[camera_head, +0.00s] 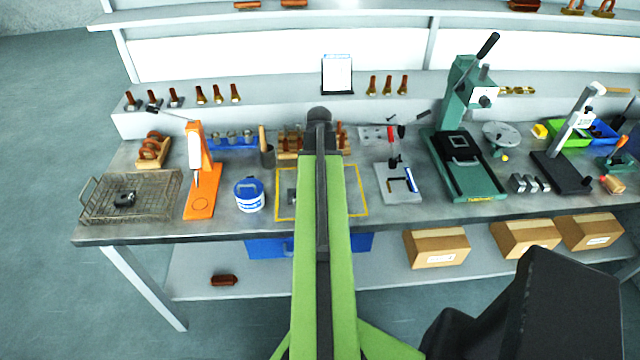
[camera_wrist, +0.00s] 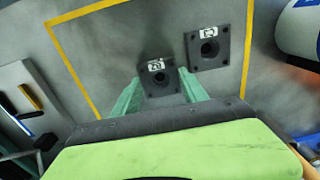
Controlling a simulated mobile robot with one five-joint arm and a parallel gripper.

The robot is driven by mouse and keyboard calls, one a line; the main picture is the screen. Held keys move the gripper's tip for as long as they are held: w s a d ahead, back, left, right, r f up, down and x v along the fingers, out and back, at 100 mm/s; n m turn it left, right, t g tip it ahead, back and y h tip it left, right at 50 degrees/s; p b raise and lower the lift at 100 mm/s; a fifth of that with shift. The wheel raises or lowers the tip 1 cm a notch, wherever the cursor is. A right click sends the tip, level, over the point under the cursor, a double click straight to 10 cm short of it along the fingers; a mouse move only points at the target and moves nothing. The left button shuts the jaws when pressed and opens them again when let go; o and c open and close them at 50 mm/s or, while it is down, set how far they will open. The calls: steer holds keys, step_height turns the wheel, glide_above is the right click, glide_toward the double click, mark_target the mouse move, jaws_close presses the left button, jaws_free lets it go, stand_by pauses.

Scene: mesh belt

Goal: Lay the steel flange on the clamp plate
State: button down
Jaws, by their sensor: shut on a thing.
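In the wrist view, my gripper (camera_wrist: 158,88) is shut on a dark square flange (camera_wrist: 158,77) with a round centre hole, corner holes and a white label. Its pale green fingers are at the flange's two sides. A second similar flange (camera_wrist: 208,48) lies on the bench just to the right; it shows in the head view (camera_head: 291,196) left of my arm. I cannot read either label clearly. The clamp plate (camera_head: 396,190) is a light grey plate with a black angled stop and a red-handled clamp; its edge shows in the wrist view (camera_wrist: 18,78). My arm hides the held flange in the head view.
Yellow tape (camera_head: 364,204) outlines the bench area around the flanges. A blue-and-white tub (camera_head: 249,196) and orange press (camera_head: 201,190) stand left. A green arbor press (camera_head: 466,170) stands right of the clamp plate. A wire basket (camera_head: 100,206) is at far left.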

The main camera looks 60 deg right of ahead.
step_height(320, 180, up, 5)
steer(key=p, duration=0.5)
steer(key=shift+r, duration=0.1)
steer(key=s+d+r+p, duration=0.1)
steer(key=s+r+p, duration=0.5)
steer(key=s, duration=0.6)
steer(key=f+b, duration=0.7)
steer(key=shift+w+d, duration=0.1)
steer(key=shift+w, duration=0.1)
steer(key=shift+r, duration=0.3)
steer(key=shift+s, duration=0.1)
